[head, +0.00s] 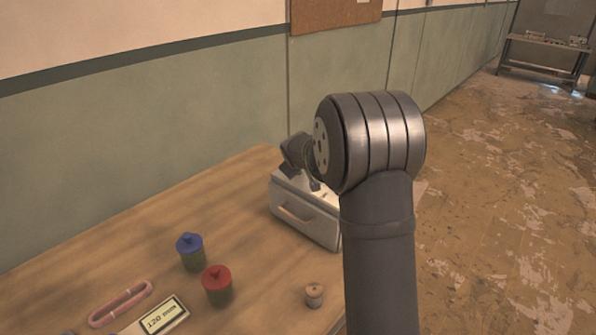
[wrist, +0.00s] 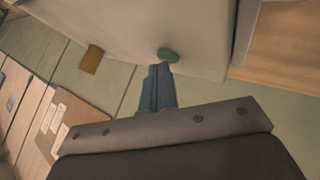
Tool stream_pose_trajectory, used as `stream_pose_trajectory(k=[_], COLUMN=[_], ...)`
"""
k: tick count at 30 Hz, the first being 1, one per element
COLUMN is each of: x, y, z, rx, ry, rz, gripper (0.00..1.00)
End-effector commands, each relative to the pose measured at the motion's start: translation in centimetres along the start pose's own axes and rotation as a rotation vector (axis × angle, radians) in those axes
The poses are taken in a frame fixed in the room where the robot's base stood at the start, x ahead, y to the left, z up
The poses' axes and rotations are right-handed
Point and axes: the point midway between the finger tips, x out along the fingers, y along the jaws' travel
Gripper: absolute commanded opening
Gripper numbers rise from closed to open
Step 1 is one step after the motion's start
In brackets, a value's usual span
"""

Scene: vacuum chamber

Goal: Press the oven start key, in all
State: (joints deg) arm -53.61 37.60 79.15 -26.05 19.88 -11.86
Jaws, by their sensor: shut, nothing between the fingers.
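The oven (head: 304,218) is a pale grey box with a front handle, standing on the wooden table's right part in the head view. In the wrist view its pale face (wrist: 130,28) carries a rounded green key (wrist: 168,55) and a flat orange-brown square (wrist: 92,59). No label shows on either. My gripper (wrist: 160,68) is shut and empty, its fingertips right beside the green key in that picture. I cannot tell whether they touch it. In the head view my gripper (head: 315,184) is over the oven's top, and my arm hides the oven's right side.
On the table stand a blue-lidded jar (head: 190,252), a red-lidded jar (head: 217,286) and a small pale knobbed piece (head: 314,294). A pink ring (head: 120,304) and a label reading 120 mm (head: 160,317) lie front left. A green wall runs behind.

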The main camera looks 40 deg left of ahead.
Motion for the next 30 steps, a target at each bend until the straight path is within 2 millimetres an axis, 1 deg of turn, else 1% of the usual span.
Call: stream_pose_trajectory(k=[5,14,24,30], x=[-0.1,-1.1,-1.2,-2.4], y=[0.1,0.8,0.9,1.8], z=[0.0,-0.8,-0.8,-1.7], rx=[0.0,0.001,0.0,0.001], ry=[-0.002,-0.001,-0.001,0.001], rz=[0.0,0.0,0.0,0.002], gripper=[0.0,0.0,0.0,0.0])
